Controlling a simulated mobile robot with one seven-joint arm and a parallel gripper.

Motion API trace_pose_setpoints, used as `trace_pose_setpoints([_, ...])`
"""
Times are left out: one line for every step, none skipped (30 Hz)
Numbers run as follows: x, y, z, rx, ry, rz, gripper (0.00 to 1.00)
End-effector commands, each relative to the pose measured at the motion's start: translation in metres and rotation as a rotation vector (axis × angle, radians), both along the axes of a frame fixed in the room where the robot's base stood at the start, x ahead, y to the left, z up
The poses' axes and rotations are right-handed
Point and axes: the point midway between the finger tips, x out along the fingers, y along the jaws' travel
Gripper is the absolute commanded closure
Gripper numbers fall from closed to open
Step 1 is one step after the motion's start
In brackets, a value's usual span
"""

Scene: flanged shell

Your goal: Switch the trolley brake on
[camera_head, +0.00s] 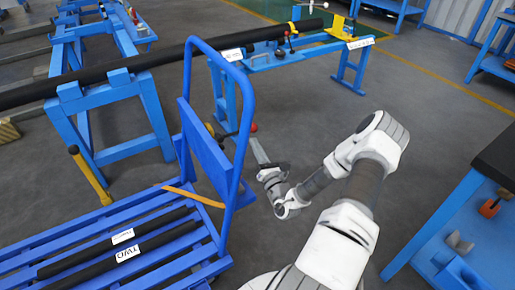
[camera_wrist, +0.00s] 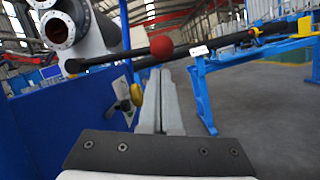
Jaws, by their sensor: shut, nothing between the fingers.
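The blue trolley (camera_head: 120,245) stands at the lower left of the head view, with an upright blue handle frame (camera_head: 248,100) and panel. A red ball knob (camera_head: 253,127) shows just beyond this frame; in the wrist view the red ball (camera_wrist: 161,47) sits at the end of a dark rod coming from the left. A yellow knob (camera_wrist: 137,94) is at the blue panel's edge, left of my fingers. My gripper (camera_head: 257,142) is shut and empty, right of the handle frame. In the wrist view its fingertips (camera_wrist: 158,72) point just below the red ball; contact cannot be told.
Two black bars with white labels (camera_head: 125,237) lie on the trolley bed. A long black pipe (camera_head: 140,62) rests on blue stands behind. A blue workbench (camera_head: 460,215) stands at the right. Grey floor (camera_head: 300,125) is clear around my arm.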

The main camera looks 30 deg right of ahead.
Motion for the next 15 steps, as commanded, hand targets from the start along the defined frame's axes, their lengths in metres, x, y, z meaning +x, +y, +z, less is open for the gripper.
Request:
trace_pose_setpoints([0.0007,0.0008,0.0037,0.0,-0.001,-0.001,1.0])
trace_pose_setpoints([0.0009,0.0011,0.0047,0.0,-0.001,-0.001,1.0])
trace_pose_setpoints([0.0012,0.0014,0.006,0.0,0.0,-0.002,1.0])
trace_pose_setpoints([0.0013,0.0016,0.0067,0.0,0.0,-0.003,1.0])
trace_pose_setpoints([0.0015,0.0018,0.0073,-0.001,-0.001,-0.004,1.0])
trace_pose_setpoints([0.0018,0.002,0.0081,-0.001,-0.001,-0.004,1.0])
trace_pose_setpoints([0.0019,0.0021,0.0084,-0.001,0.0,-0.005,1.0])
trace_pose_setpoints([0.0019,0.0022,0.0087,-0.001,0.0,-0.005,1.0])
trace_pose_setpoints([0.002,0.0022,0.0089,-0.001,0.0,-0.005,1.0])
trace_pose_setpoints([0.0021,0.0023,0.009,-0.001,0.0,-0.005,1.0])
trace_pose_setpoints([0.0021,0.0023,0.009,-0.001,0.0,-0.005,1.0])
trace_pose_setpoints([0.0021,0.0023,0.009,0.0,0.0,-0.006,1.0])
trace_pose_setpoints([0.0021,0.0023,0.0089,0.0,0.0,-0.006,1.0])
trace_pose_setpoints([0.0021,0.0023,0.0089,0.0,0.0,-0.006,1.0])
trace_pose_setpoints([0.0021,0.0022,0.0089,0.0,0.0,-0.006,1.0])
